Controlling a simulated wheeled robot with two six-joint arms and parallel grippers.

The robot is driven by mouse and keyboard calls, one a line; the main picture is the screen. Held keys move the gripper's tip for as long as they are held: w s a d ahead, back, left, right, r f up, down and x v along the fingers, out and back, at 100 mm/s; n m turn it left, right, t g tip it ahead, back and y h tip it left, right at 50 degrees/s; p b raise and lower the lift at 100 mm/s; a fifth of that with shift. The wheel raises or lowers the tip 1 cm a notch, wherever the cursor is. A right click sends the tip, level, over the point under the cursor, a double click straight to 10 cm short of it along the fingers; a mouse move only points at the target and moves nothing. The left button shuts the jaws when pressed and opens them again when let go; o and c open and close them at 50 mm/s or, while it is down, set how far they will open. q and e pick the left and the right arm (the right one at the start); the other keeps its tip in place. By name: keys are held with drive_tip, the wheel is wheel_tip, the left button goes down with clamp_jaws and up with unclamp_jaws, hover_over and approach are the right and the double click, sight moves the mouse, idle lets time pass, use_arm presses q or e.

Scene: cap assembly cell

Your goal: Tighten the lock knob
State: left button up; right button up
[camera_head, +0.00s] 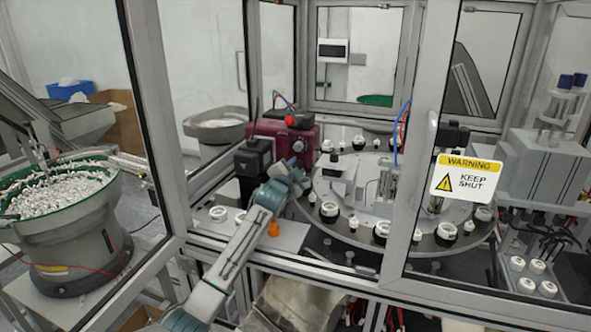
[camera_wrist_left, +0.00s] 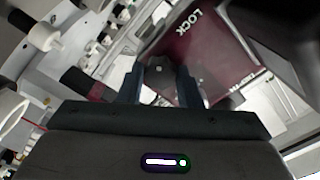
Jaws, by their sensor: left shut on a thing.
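The dark red unit marked LOCK (camera_wrist_left: 207,52) fills the upper middle of the left wrist view. It also shows in the head view (camera_head: 291,137), behind my left gripper (camera_head: 298,168). In the left wrist view, a dark lock knob (camera_wrist_left: 158,72) with a small bright dot at its centre sits between the two fingers of my left gripper (camera_wrist_left: 159,88). The gripper is shut on the knob. In the head view the knob is hidden by the gripper and wrist. My right gripper is in neither view.
A round turntable (camera_head: 375,205) with several black-and-white caps stands right of my gripper. My left arm passes through the open cell front between frame posts. A door with a warning sign (camera_head: 465,178) covers the right side. A small orange part (camera_head: 274,228) sits near my forearm.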

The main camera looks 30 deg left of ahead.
use_arm(q)
drive_tip(key=shift+m, duration=0.3)
drive_tip(key=shift+f+m, duration=0.2)
drive_tip(key=shift+m, duration=13.5)
drive_tip(key=o, duration=1)
drive_tip(key=shift+c, duration=0.2)
drive_tip(key=shift+r, duration=0.1)
